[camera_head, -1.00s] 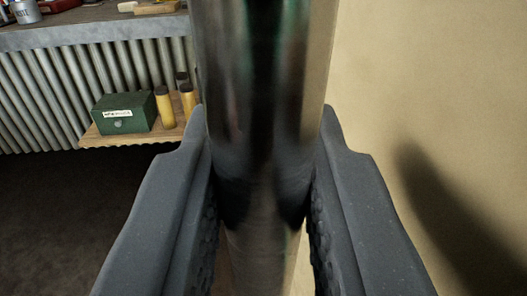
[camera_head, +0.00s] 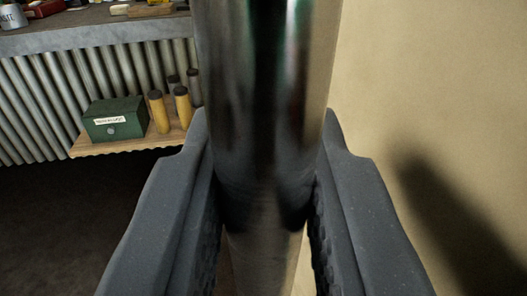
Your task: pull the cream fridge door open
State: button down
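A shiny chrome bar handle (camera_head: 265,110) runs upright through the middle of the view, very close to the camera. The cream fridge door (camera_head: 430,90) fills the right side behind it, with a dark shadow on its surface. My gripper (camera_head: 265,205) has one dark grey finger on each side of the handle. Both fingers appear to press against the bar, so the gripper is shut on it. The fridge's edges and interior are not in view.
At the left, a grey bench (camera_head: 100,35) with tools stands against corrugated metal. Below it, a wooden shelf (camera_head: 135,146) holds a green box (camera_head: 115,120) and several yellow, dark-topped cylinders (camera_head: 158,112). Dark floor (camera_head: 60,220) lies open at lower left.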

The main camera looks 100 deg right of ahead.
aim_at(269, 79)
jog(key=c, duration=1.6)
grip_release()
jog(key=shift+a+f, duration=0.1)
jog(key=shift+a, duration=0.25)
jog(key=shift+o, duration=1.3)
jog(key=shift+w+a, duration=0.1)
jog(key=shift+a, duration=0.05)
jog(key=shift+d, duration=0.25)
jog(key=shift+d, duration=0.1)
notch_tip(269, 79, up, 4)
jog(key=shift+f, duration=0.1)
jog(key=shift+s+a+b, duration=0.15)
jog(key=shift+s+b, duration=0.05)
jog(key=shift+s, duration=0.85)
jog(key=shift+s+a+b, duration=0.15)
jog(key=shift+s, duration=0.85)
jog(key=s+r+b, duration=0.1)
jog(key=s, duration=1.1)
jog(key=shift+a, duration=0.45)
jog(key=shift+r, duration=0.1)
